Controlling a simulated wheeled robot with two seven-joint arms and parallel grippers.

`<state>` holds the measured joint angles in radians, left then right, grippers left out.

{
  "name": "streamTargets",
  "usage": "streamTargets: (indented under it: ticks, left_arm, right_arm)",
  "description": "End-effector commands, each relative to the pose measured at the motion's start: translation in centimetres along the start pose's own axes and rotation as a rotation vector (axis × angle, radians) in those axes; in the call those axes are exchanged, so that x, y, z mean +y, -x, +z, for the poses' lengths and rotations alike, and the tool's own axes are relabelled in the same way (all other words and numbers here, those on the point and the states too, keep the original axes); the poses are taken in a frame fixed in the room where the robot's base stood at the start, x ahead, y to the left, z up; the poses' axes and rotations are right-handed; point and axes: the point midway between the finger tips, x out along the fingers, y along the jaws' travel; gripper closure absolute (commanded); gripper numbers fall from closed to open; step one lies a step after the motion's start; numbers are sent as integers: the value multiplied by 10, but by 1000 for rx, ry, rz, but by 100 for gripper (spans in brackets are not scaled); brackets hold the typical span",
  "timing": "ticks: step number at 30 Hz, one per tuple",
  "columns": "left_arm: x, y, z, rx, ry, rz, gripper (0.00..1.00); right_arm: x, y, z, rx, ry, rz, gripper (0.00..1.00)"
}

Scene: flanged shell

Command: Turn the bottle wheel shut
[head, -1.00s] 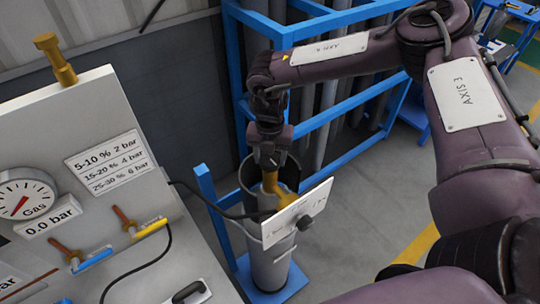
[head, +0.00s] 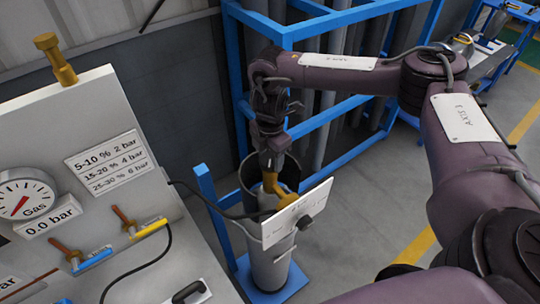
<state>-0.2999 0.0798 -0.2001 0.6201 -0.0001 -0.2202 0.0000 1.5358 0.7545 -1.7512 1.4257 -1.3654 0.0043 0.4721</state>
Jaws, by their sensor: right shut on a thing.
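The gas bottle (head: 270,268) is a grey cylinder standing upright on a blue base in the middle of the head view. A brass valve (head: 271,185) shows at its top, inside a dark open collar (head: 248,180). My right gripper (head: 271,168) points down into the collar at the top of the valve. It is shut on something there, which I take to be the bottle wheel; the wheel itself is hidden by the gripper. A white plate with a dark knob (head: 297,215) covers part of the bottle's front. My left gripper is not in view.
A grey panel (head: 110,125) with a gas gauge (head: 24,200) reading 0.0 bar and small blue and yellow valves stands at left. A blue rack (head: 340,20) with grey pipes is behind the bottle. A black hose runs from panel to bottle.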

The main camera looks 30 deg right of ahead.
Motion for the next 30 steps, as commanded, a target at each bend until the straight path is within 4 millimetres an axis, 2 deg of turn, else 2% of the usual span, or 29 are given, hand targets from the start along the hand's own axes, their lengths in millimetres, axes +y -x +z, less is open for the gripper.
streamTargets:
  ticks: [30]
  left_arm:
    - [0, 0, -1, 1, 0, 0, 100]
  right_arm:
    - [1, 0, 0, 0, -963, 3, 70]
